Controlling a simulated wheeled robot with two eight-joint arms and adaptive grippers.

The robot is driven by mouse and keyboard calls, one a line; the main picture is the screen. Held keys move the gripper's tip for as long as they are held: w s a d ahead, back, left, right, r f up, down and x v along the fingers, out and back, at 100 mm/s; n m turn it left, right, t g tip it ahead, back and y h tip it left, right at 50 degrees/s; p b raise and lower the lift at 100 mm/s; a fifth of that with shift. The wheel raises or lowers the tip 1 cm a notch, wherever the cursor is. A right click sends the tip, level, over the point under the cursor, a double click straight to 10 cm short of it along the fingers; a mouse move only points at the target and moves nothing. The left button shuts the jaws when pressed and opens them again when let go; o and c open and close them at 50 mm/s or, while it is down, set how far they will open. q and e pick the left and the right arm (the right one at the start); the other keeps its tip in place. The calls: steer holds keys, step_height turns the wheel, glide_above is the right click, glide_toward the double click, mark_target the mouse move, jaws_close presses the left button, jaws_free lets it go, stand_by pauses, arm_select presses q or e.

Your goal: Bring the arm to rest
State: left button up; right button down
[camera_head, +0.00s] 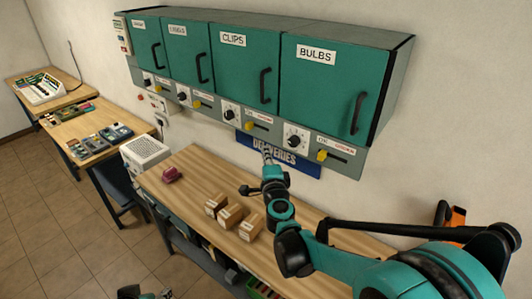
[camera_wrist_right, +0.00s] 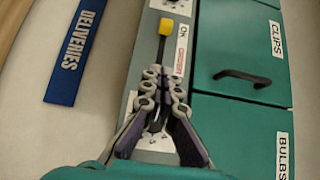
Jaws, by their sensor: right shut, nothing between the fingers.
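My right arm comes in from the right in the head view. Its gripper (camera_head: 268,152) is raised above the wooden bench, in front of the blue DELIVERIES sign (camera_head: 285,157). In the right wrist view the gripper's fingers (camera_wrist_right: 157,76) are together with nothing between them. They overlap the cabinet's control strip in that picture, below a yellow-tipped lever (camera_wrist_right: 175,30) and over a dial (camera_wrist_right: 155,140). Whether they touch the strip cannot be told. A dark part of my left arm shows at the head view's bottom edge; its jaws are not clear.
Teal wall cabinets, including CLIPS (camera_head: 243,62) and BULBS (camera_head: 335,90), are shut. Several small cartons (camera_head: 230,216) and a dark pink object (camera_head: 172,174) lie on the bench (camera_head: 315,225). A white vented box (camera_head: 145,152) stands at its left end. Tiled floor (camera_head: 50,235) is clear at left.

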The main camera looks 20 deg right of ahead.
steer(key=s+a+f+n+g+y+b, duration=0.2)
steer(key=s+a+f+n+y+b, duration=0.15)
steer(key=s+f+n+b, duration=0.4)
steer(key=s+a+f+n+g+y+b, duration=0.2)
steer(key=s+a+f+n+y+b, duration=0.1)
steer(key=s+a+f+n+b, duration=0.45)
steer(key=s+d+f+n+g+h+b, duration=0.1)
steer(key=s+d+f+g+b, duration=0.1)
steer(key=s+f, duration=0.3)
steer(key=s+d+f+n+g+h+b, duration=0.2)
steer(key=s+d+f+b, duration=0.3)
steer(key=f, duration=0.5)
steer(key=s+d+f+n+g+h+b, duration=0.1)
steer(key=s+d+f+g+b, duration=0.1)
steer(key=f, duration=0.6)
steer(key=s+d+b, duration=0.1)
steer(key=s+d, duration=0.1)
steer(key=s, duration=0.1)
steer(key=shift+s+f+g+b, duration=0.25)
steer(key=shift+g+b, duration=0.05)
steer(key=shift+b, duration=0.05)
